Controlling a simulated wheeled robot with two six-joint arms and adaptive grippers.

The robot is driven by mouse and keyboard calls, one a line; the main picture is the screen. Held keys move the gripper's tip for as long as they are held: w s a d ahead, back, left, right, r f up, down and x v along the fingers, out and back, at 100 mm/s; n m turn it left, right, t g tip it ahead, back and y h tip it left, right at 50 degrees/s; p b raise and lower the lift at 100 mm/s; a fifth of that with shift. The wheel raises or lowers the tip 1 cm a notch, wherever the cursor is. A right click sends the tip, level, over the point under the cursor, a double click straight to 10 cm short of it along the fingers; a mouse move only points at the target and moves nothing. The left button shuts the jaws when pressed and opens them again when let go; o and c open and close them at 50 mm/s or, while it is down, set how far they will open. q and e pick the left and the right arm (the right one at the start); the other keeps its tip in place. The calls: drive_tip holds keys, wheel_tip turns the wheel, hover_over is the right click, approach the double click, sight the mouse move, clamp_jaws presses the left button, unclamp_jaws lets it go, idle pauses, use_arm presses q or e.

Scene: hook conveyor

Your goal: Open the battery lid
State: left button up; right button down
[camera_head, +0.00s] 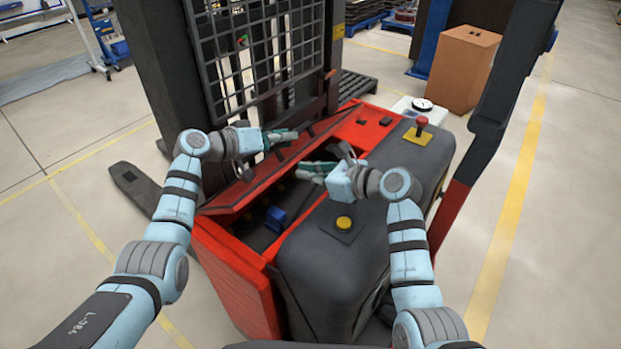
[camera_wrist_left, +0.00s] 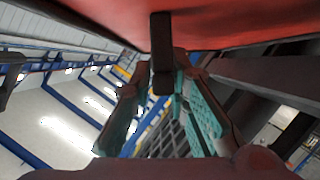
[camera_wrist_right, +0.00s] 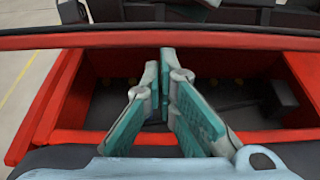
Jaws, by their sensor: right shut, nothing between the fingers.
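The red battery lid (camera_head: 283,158) on the forklift stands tilted up along the mast side of the battery compartment, with dark handles on it. In the left wrist view the red panel (camera_wrist_left: 235,32) fills the top. My left gripper (camera_head: 297,134) is at the lid's mast side. A dark bar (camera_wrist_left: 162,35) shows between its fingers; I cannot tell whether they grip it. My right gripper (camera_head: 300,170) is shut and empty over the open compartment (camera_wrist_right: 110,100), near the lid's lower side. It also shows in the right wrist view (camera_wrist_right: 165,60). The arms hide part of the lid.
The dark grey cover (camera_head: 335,275) with a yellow button stands beside the compartment on the near side. A red emergency knob (camera_head: 421,124) rises at its far end. The mast cage (camera_head: 250,55) stands behind the lid. A blue part (camera_head: 276,218) sits inside the compartment.

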use_arm(q)
drive_tip(key=shift+o, duration=1)
drive_tip(key=shift+r, duration=0.1)
drive_tip(key=shift+a, duration=0.1)
